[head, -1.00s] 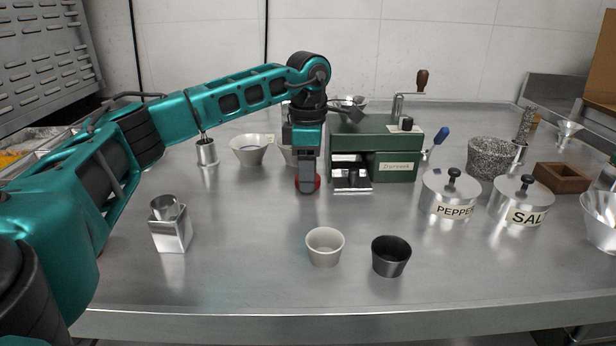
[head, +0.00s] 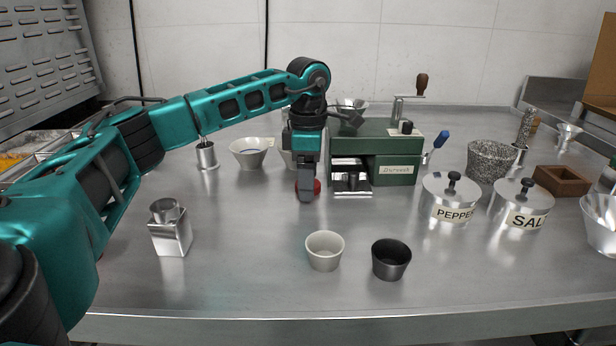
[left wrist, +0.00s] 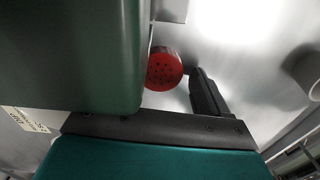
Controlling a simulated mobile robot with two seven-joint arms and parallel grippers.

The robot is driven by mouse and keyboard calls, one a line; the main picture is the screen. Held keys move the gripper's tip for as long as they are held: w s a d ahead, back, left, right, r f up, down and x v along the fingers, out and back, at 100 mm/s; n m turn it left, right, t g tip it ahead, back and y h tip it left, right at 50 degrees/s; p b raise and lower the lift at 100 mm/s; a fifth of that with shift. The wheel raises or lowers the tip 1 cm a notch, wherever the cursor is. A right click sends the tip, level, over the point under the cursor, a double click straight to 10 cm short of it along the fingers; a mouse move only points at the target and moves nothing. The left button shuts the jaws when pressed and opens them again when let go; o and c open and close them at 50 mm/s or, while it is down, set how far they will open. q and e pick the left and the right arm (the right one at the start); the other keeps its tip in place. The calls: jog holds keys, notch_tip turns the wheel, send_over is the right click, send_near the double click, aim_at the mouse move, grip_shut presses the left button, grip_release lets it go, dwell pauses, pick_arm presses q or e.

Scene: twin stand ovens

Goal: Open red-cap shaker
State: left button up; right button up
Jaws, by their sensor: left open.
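The red cap (head: 315,187) shows behind my left gripper (head: 307,190), just left of the green hand-cranked machine. In the left wrist view, its round, perforated top (left wrist: 164,71) faces the camera; the shaker's body under it is hidden. My left gripper is open and points down at the cap. In that view, one dark finger (left wrist: 207,95) stands just right of the cap, with a small gap. The other finger is hidden behind the green machine's side (left wrist: 70,55). My right gripper is not in view.
The green machine (head: 395,150) stands close beside my gripper. Pale bowls (head: 248,153) are behind left. A white cup (head: 324,251) and a black cup (head: 391,259) stand in front. PEPPER (head: 449,199) and SALT (head: 520,205) tins are right.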

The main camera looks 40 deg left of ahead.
pick_arm(q)
notch_tip(320, 180, up, 12)
jog(key=p, duration=0.2)
jog(key=shift+p, duration=0.4)
